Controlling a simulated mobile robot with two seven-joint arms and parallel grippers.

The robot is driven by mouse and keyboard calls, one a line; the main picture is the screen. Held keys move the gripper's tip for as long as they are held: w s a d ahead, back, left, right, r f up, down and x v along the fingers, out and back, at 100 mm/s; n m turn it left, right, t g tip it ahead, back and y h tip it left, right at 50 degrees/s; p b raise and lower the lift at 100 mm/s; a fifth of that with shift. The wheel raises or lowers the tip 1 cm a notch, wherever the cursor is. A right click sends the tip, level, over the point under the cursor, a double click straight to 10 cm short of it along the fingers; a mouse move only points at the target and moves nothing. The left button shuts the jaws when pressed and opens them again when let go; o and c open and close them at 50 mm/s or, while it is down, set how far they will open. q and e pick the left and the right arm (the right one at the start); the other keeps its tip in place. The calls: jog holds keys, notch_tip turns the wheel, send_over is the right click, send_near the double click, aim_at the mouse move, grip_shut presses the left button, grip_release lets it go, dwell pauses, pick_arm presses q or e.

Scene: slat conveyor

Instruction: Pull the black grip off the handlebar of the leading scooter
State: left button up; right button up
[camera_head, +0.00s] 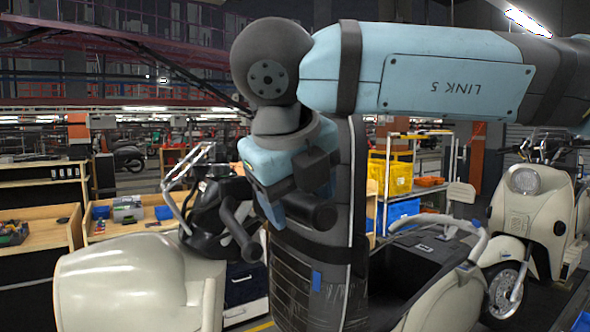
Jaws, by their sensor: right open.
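The cream scooter nearest me has a rounded front body (135,285) at the lower left and dark handlebar parts (205,205) above it. A black grip (241,237) slants down and right from the handlebar. My right arm comes in from the upper right and bends down at a dark round joint. My right gripper (311,191) is at the end of its blue wrist, right of and slightly above the grip. It is open and appears apart from the grip; dark jaw parts overlap and the space between them is unclear. My left gripper is not in view.
A seat section with a grey rail (470,252) is at the lower right. Another cream scooter (528,200) stands at the right. Wooden workbenches (125,226) with small parts are at the left. A shelf with yellow bins (390,177) is behind.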

jog(key=shift+f, duration=0.15)
jog(key=c, duration=0.9)
jog(key=shift+o, duration=1.4)
jog(key=c, duration=0.3)
jog(key=shift+c, duration=0.2)
jog(key=shift+s, duration=0.15)
